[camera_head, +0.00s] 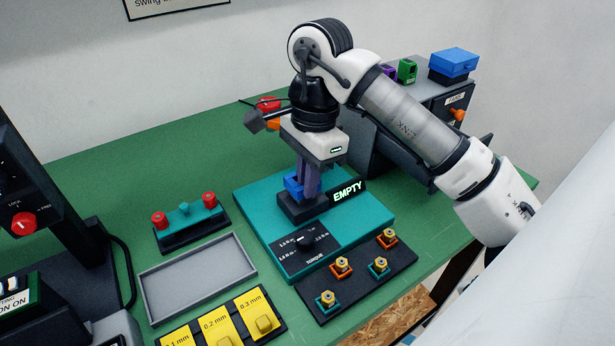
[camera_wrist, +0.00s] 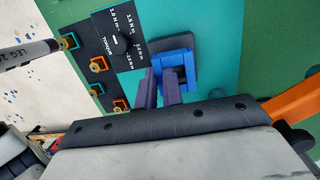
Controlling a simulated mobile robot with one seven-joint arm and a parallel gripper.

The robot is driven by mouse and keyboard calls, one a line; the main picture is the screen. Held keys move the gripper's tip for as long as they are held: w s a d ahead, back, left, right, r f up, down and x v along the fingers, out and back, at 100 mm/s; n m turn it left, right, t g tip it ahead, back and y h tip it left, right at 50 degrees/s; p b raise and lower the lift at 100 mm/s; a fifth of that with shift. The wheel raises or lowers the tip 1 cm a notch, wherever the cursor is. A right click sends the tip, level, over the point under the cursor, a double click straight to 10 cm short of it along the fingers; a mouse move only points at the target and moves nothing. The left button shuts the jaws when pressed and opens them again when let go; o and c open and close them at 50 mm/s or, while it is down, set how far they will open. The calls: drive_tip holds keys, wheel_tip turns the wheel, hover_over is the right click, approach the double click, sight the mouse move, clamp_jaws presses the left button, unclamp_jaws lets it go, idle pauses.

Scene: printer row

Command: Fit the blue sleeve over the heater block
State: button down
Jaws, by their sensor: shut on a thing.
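The blue sleeve (camera_head: 292,184) is at the fingertips of my gripper (camera_head: 308,186), right above the dark block (camera_head: 303,208) on the teal station. In the wrist view the sleeve (camera_wrist: 187,63) is a blue rectangular frame, and my gripper's purple fingers (camera_wrist: 161,88) reach to it. My gripper is shut on the sleeve. I cannot tell whether the sleeve touches the dark block or sits around anything. The heater block is not clearly distinguishable; the fingers and sleeve hide the top of the dark block.
The teal station (camera_head: 262,215) has a torque dial (camera_head: 303,243) and a sign reading EMPTY (camera_head: 347,192). A black plate (camera_head: 372,287) with several brass-topped pieces stands in front. An empty grey tray (camera_head: 150,283), a red-knobbed rack (camera_head: 192,238) and yellow thickness pads (camera_head: 222,325) lie left.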

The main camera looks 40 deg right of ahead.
drive_tip(key=shift+f+b, duration=0.3)
drive_tip(key=shift+f, duration=0.05)
drive_tip(key=shift+r, duration=0.2)
drive_tip(key=shift+r, duration=0.2)
drive_tip(key=shift+b, duration=0.3)
idle(1.4)
drive_tip(key=shift+f+b, duration=0.4)
drive_tip(key=c, duration=1.5)
unclamp_jaws()
drive_tip(key=shift+o, duration=0.2)
drive_tip(key=shift+r, duration=0.1)
